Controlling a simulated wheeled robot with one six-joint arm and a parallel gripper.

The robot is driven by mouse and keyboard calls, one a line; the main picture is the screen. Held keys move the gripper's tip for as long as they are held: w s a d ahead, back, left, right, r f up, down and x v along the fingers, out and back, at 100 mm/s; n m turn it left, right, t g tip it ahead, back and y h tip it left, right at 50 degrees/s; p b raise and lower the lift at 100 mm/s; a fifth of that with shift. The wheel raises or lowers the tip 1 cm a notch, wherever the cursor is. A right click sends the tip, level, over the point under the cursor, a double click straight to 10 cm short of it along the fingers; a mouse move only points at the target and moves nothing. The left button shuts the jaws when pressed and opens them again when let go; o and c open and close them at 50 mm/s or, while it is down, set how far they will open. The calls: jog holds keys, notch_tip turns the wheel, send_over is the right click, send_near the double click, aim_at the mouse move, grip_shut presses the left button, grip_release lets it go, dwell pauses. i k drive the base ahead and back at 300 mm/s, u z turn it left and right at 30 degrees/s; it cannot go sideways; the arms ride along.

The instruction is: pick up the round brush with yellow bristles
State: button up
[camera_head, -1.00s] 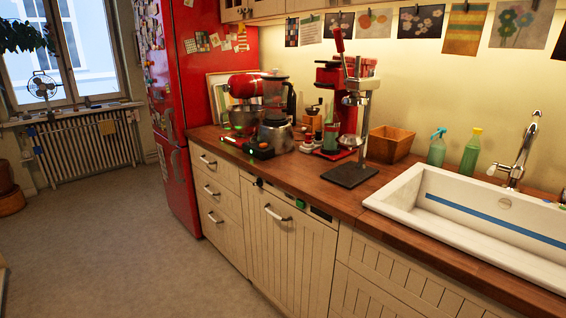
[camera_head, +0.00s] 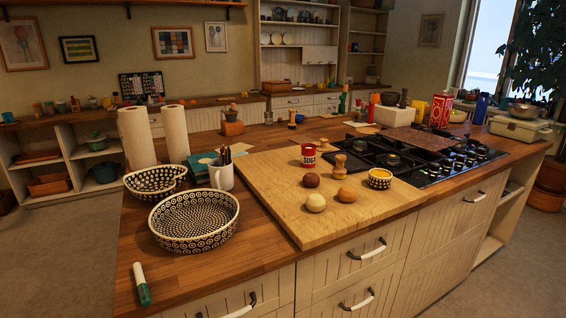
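I cannot clearly make out a round brush with yellow bristles. A small turned wooden item (camera_head: 340,163) stands upright on the pale wooden board (camera_head: 285,215) on the island; whether it has bristles I cannot tell. A white mug (camera_head: 221,178) left of the board holds several thin upright items, too small to identify. My gripper is not in view.
On the board are a red SUGAR tin (camera_head: 308,155), several round balls and a patterned bowl (camera_head: 380,179). Left of it are patterned dishes (camera_head: 193,222), paper rolls (camera_head: 136,138) and a green-and-white marker (camera_head: 142,284). A gas hob (camera_head: 393,158) lies right. The floor at left is clear.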

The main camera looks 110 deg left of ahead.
aim_at(338, 172)
jog(key=u, duration=1.1)
jog(key=i, duration=1.7)
jog(key=u, duration=2.75)
jog(key=i, duration=1)
